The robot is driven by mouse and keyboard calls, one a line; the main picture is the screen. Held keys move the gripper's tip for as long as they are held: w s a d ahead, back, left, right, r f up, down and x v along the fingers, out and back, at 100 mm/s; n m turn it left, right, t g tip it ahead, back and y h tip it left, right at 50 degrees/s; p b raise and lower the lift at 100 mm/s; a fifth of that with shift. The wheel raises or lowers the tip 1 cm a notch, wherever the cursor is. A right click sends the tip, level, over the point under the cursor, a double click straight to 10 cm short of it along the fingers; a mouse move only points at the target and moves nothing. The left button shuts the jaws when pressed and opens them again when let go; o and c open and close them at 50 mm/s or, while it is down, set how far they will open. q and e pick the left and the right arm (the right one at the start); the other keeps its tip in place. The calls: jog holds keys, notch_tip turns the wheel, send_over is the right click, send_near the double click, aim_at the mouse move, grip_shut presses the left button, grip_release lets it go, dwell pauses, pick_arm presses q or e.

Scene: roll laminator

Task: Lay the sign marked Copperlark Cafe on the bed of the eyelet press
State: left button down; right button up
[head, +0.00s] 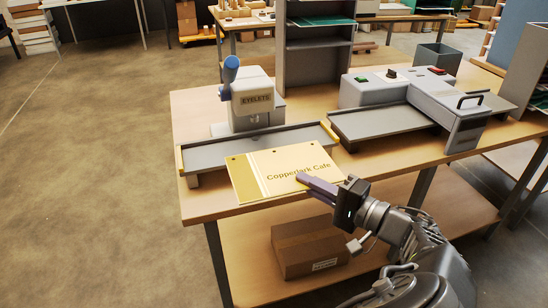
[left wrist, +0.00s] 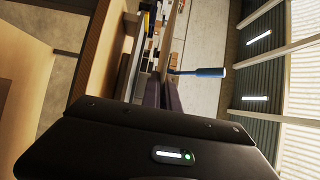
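The Copperlark Cafe sign (head: 280,172) is a flat yellow panel with dark lettering, a pale stripe at its left and small dark holes along its far edge. My left gripper (head: 318,186) has its purple fingers closed on the sign's right near corner. The fingers also show close together in the left wrist view (left wrist: 163,95), with a thin edge between them. The eyelet press (head: 252,97) is grey with a blue-knobbed lever, and its long grey bed (head: 212,154) lies just behind the sign. The sign's far edge overlaps the bed's front edge in the picture; its height above it is unclear. My right gripper is not in view.
A grey roll laminator (head: 420,100) stands to the right on the same wooden table (head: 205,205). A grey shelf unit (head: 315,50) stands behind. A cardboard box (head: 308,248) sits on the lower shelf. Yellow end pieces (head: 179,160) mark the bed's ends.

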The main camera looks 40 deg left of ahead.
aim_at(281, 150)
pick_arm(q)
jog(key=shift+w+a+f+p, duration=0.55)
jog(key=shift+w+a, duration=1.1)
jog(key=shift+a, duration=0.75)
jog(key=shift+w+a+f+p, duration=0.5)
jog(key=shift+w+a, duration=1.15)
jog(key=shift+a, duration=0.7)
jog(key=shift+w+a+f+p, duration=0.5)
jog(key=shift+w+a, duration=1.15)
jog(key=shift+a, duration=0.75)
notch_tip(281, 150, down, 3)
jog(key=shift+p, duration=0.35)
jog(key=shift+w+a+f+p, duration=0.1)
jog(key=shift+f+p, duration=0.15)
jog(key=shift+p, duration=0.1)
jog(key=shift+f, duration=0.25)
